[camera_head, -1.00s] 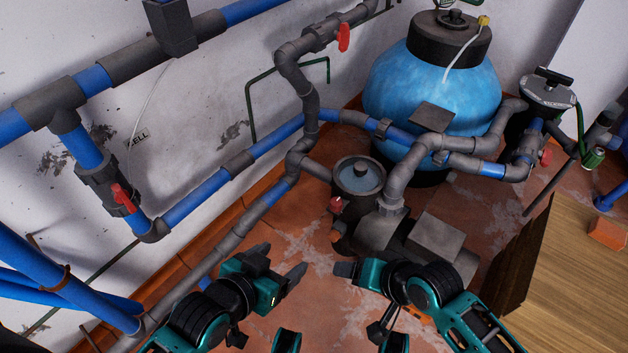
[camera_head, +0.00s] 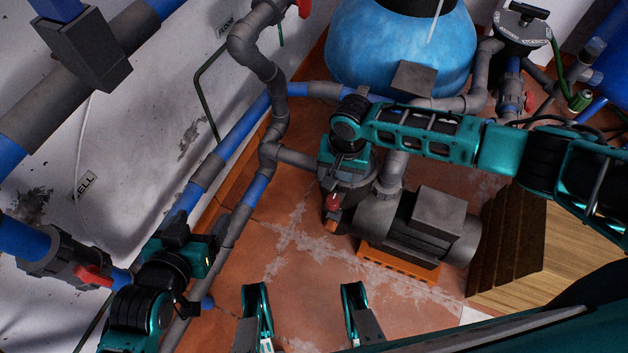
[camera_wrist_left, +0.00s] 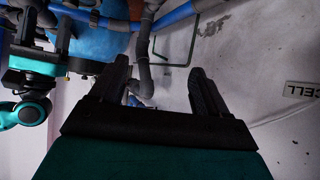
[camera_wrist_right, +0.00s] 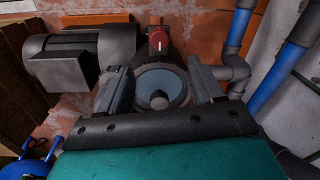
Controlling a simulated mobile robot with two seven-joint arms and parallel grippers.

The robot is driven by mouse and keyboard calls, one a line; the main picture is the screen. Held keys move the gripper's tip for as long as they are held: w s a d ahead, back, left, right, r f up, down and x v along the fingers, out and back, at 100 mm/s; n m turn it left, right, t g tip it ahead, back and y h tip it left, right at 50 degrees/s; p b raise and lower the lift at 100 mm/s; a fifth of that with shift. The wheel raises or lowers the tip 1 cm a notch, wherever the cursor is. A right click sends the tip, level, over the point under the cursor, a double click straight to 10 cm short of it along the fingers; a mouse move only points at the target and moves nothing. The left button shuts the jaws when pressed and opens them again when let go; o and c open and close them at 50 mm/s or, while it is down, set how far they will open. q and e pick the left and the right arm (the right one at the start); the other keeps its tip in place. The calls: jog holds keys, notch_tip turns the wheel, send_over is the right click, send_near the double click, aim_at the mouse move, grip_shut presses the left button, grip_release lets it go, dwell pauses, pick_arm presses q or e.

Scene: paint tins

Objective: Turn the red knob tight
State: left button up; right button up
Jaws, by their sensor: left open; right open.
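The red knob (camera_head: 333,202) sits on the front of the grey pump, beside its round strainer pot. It also shows in the right wrist view as a red knob with a white mark (camera_wrist_right: 158,40), beyond my fingertips. My right gripper (camera_wrist_right: 162,85) is open and points down over the strainer's round clear lid (camera_wrist_right: 175,75), with nothing between its fingers. In the head view my right gripper (camera_head: 342,172) covers much of the strainer, close to the red knob but apart from it. My left gripper (camera_head: 200,243) is open and empty, near the blue pipes; its fingers also show in the left wrist view (camera_wrist_left: 160,78).
The grey pump (camera_head: 400,225) stands on an orange base. The blue tank (camera_head: 400,50) is behind it. Blue and grey pipes (camera_head: 245,120) run along the left wall. Other red valve handles show at left (camera_head: 93,275) and right (camera_head: 529,102). The tiled floor (camera_head: 290,265) in front is open.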

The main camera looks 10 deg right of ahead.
jog(key=b, duration=0.4)
send_over(333, 200)
jog(key=f, duration=0.7)
jog(key=shift+s+d+f, duration=0.1)
jog(key=shift+d+f, duration=0.1)
jog(key=shift+f, duration=0.2)
notch_tip(333, 200, down, 4)
jog(key=shift+a+r+b, duration=0.1)
jog(key=shift+b, duration=1)
jog(key=shift+f, duration=0.55)
pick_arm(q)
jog(key=shift+h, duration=0.3)
jog(key=f, duration=0.1)
jog(key=d+f, duration=0.1)
jog(key=f, duration=0.1)
jog(key=shift+w+d+f, duration=0.3)
jog(key=shift+w+d, duration=0.1)
pick_arm(e)
jog(key=shift+c, duration=0.2)
